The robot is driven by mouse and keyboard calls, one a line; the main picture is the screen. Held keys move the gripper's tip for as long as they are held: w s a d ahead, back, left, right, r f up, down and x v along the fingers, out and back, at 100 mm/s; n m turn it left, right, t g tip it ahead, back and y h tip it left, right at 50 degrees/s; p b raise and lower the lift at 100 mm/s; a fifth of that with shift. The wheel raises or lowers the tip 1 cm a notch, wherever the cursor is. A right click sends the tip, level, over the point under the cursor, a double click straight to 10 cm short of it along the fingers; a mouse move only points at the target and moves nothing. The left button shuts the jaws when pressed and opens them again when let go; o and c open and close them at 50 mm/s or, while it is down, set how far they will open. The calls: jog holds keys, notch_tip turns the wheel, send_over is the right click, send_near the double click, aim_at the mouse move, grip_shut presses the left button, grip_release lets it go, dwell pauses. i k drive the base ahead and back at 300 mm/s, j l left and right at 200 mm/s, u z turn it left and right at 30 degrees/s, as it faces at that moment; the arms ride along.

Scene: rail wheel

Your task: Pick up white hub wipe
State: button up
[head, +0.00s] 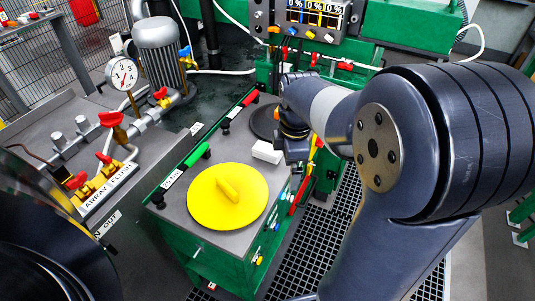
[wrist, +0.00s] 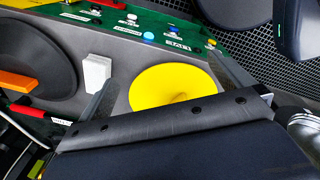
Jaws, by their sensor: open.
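The white hub wipe (head: 267,152) is a small white block on the grey top of a green cabinet, just behind the yellow disc. In the wrist view the wipe (wrist: 97,72) lies left of the yellow disc, beside the left finger. My gripper (wrist: 162,66) is open, with its two fingers spread on either side of the yellow disc's near part in that picture. Nothing shows held between them. In the head view my wrist comes in from the right beside the wipe; the fingertips are not clear there.
The yellow disc (head: 228,196) with a raised handle fills the cabinet's front top. A dark round disc (wrist: 35,62) with an orange bar lies beyond the wipe. Red and green handles (head: 197,155) line the left edge. A valve bench (head: 110,165) stands left.

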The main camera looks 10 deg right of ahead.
aim_at(262, 149)
jog(key=i+l+u, duration=0.35)
jog(key=l+u, duration=0.2)
jog(key=i+l+u, duration=0.1)
jog(key=l+u, duration=0.15)
jog(key=l, duration=0.2)
jog(key=l+u, duration=0.3)
jog(key=i+l, duration=0.05)
jog(key=l, duration=0.05)
